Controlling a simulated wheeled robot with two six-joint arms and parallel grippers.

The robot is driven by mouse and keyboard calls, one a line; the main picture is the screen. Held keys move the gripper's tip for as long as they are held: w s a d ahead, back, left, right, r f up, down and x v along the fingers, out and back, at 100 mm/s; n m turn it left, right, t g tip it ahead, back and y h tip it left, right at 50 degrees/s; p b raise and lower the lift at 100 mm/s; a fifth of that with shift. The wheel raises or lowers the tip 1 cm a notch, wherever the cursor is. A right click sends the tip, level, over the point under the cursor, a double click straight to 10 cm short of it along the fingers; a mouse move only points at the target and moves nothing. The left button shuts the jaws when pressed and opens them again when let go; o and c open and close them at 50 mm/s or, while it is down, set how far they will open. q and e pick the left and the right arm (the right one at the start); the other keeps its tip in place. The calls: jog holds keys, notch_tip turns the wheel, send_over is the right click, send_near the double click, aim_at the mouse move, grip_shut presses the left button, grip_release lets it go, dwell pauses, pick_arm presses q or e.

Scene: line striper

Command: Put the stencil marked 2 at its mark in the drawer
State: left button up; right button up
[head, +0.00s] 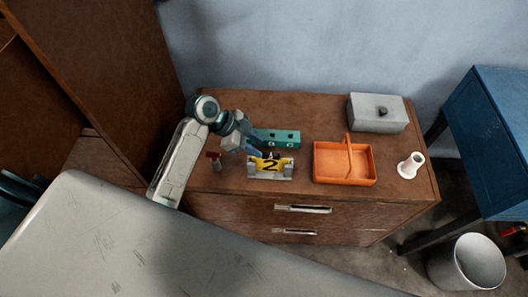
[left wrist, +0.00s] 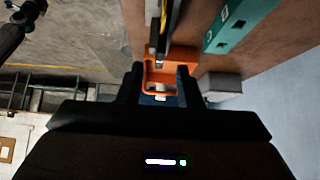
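The yellow stencil marked 2 (head: 270,164) stands upright in a light grey holder (head: 256,174) on top of the brown drawer cabinet (head: 300,192). In the left wrist view a thin yellow edge (left wrist: 164,14) shows between grey plates, in line with the gap between my fingers. My left gripper (head: 257,151) is just behind and above the stencil in the head view. Its two fingers are apart in the left wrist view (left wrist: 159,72), with nothing seen gripped between them. The cabinet's upper drawer (head: 250,208) looks shut, so its inside is hidden. My right gripper is not in view.
A teal block with holes (head: 285,138) lies behind the stencil. An orange tray with a handle (head: 330,178) is to its right, then a white flared piece (head: 409,167) and a grey lidded box (head: 366,122). A small red-topped item (head: 214,157) stands left.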

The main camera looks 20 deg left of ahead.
pick_arm(q)
jog(key=b+v, duration=0.1)
jog(key=v, duration=0.6)
dwell(0.4)
